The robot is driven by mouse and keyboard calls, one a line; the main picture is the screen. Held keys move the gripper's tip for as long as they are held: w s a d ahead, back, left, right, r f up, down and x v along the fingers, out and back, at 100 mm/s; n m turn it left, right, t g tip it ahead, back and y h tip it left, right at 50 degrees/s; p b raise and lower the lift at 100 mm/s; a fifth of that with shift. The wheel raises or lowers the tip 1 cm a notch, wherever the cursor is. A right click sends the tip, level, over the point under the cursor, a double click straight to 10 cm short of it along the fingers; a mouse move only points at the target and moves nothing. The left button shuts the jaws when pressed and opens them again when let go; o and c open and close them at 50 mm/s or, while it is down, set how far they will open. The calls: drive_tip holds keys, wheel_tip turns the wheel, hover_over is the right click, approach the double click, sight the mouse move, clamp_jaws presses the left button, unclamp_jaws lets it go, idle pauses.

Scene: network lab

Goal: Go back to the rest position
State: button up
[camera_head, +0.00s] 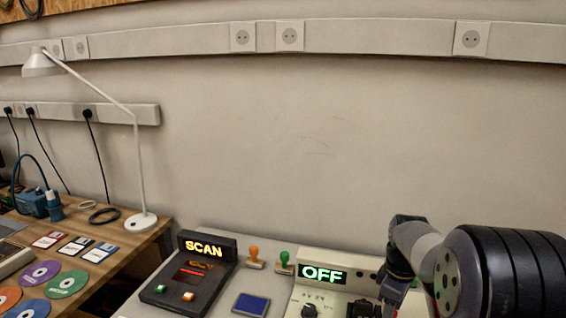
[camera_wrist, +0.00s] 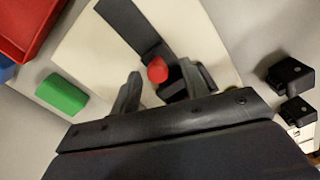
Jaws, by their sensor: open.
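My gripper shows in the wrist view (camera_wrist: 165,92) with its two dark fingers apart. A red round knob (camera_wrist: 157,69) shows between and just beyond the fingertips, with dark parts beside it on a cream panel (camera_wrist: 88,50). I cannot tell whether a finger touches it. In the head view my arm reaches down at the lower right over a cream device with a lit OFF display (camera_head: 323,274). The fingertips are mostly hidden there.
A black SCAN device (camera_head: 190,275), a blue pad (camera_head: 251,304), an orange-handled stamp (camera_head: 254,257) and a green-handled stamp (camera_head: 284,263) stand left of the OFF device. A wooden desk (camera_head: 130,243) holds a white lamp (camera_head: 136,150), discs and floppies. The wall is behind.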

drive_tip(key=shift+s+d+r+b, duration=0.1)
drive_tip(key=shift+s+d+b, duration=0.15)
drive_tip(key=shift+d, duration=0.5)
drive_tip(key=shift+s+d+b, duration=0.1)
drive_tip(key=shift+s+d, duration=0.1)
drive_tip(key=shift+d, duration=0.5)
